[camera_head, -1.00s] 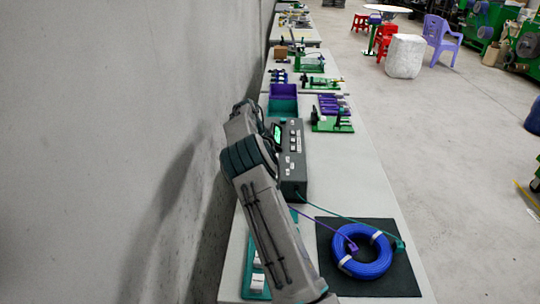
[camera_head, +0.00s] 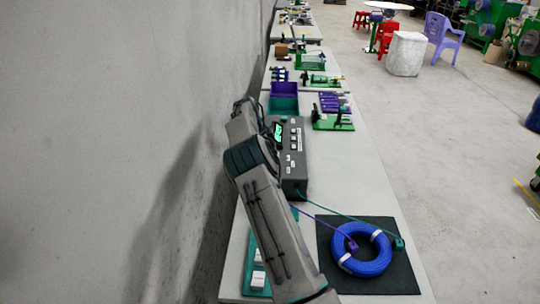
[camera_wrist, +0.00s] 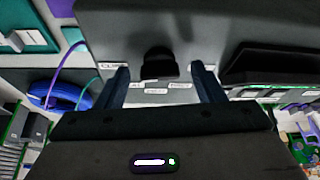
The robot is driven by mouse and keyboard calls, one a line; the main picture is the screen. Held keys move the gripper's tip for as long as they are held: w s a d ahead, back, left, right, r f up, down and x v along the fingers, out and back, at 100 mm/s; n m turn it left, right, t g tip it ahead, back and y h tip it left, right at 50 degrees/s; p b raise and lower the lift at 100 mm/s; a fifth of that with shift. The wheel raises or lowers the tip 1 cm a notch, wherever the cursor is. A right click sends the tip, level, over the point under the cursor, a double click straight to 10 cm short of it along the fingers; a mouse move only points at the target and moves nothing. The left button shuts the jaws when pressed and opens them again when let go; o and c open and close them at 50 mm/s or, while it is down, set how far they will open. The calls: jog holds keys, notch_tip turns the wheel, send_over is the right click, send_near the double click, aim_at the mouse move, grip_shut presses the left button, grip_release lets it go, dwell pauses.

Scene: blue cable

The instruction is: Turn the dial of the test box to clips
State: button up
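The test box (camera_head: 292,177) is a dark grey box on the bench, partly behind my arm in the head view. Its grey face (camera_wrist: 220,28) fills the top of the wrist view. The black dial (camera_wrist: 158,64) stands out from that face, with small white labels around it; the label at its left (camera_wrist: 110,66) seems to begin with "CL". My gripper (camera_wrist: 160,72) is open, with one finger on each side of the dial and a visible gap to it on both sides. Which label the dial points to cannot be told. My gripper is hidden in the head view.
A blue cable coil (camera_head: 362,249) lies on a black mat (camera_head: 395,284), with purple and green leads running toward the box. A teal tray (camera_head: 257,278) with white pieces is beside my arm. Purple and teal bins (camera_head: 284,104) stand behind the box. A grey wall (camera_head: 110,150) is close at left.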

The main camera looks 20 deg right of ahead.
jog(key=shift+r, duration=0.1)
jog(key=p+v, duration=0.2)
jog(key=v, duration=1.1)
jog(key=shift+a+r, duration=0.15)
jog(key=shift+r, duration=0.1)
jog(key=shift+r, duration=0.1)
